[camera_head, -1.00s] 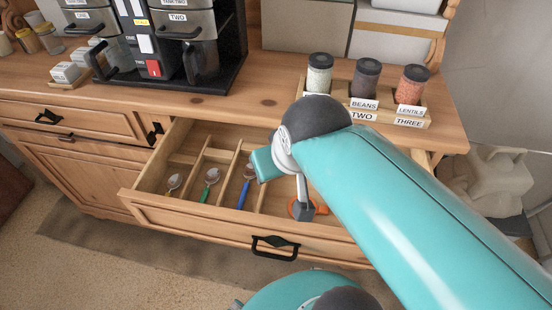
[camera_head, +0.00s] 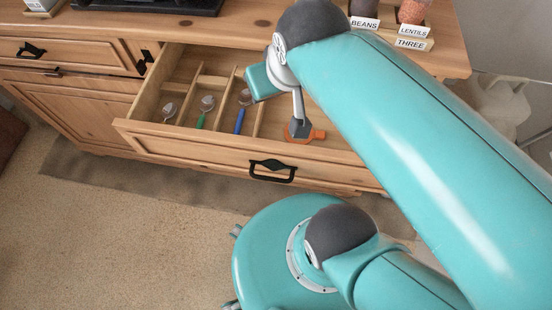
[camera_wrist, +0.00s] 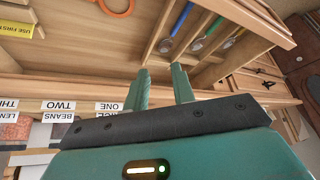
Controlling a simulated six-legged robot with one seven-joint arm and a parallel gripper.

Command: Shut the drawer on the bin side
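The right-hand wooden drawer (camera_head: 215,150) stands pulled open, with a black handle (camera_head: 272,170) on its front. It is divided by wooden slats and holds spoons with green (camera_head: 204,112) and blue (camera_head: 242,112) handles. Its interior also shows upside down in the wrist view. My gripper (camera_wrist: 162,88) shows two teal fingers, apart with nothing between them, near the drawer's inner edge and the label row. In the head view my arm covers the drawer's right part and the gripper's fingers cannot be made out.
The left drawer (camera_head: 65,52) is shut. Labelled jars (camera_head: 412,12) stand on the dresser top at the right. A pale bin-like object (camera_head: 503,105) is on the floor beyond the dresser's right end. An orange-handled item (camera_head: 317,135) lies in the drawer. Carpet in front is clear at left.

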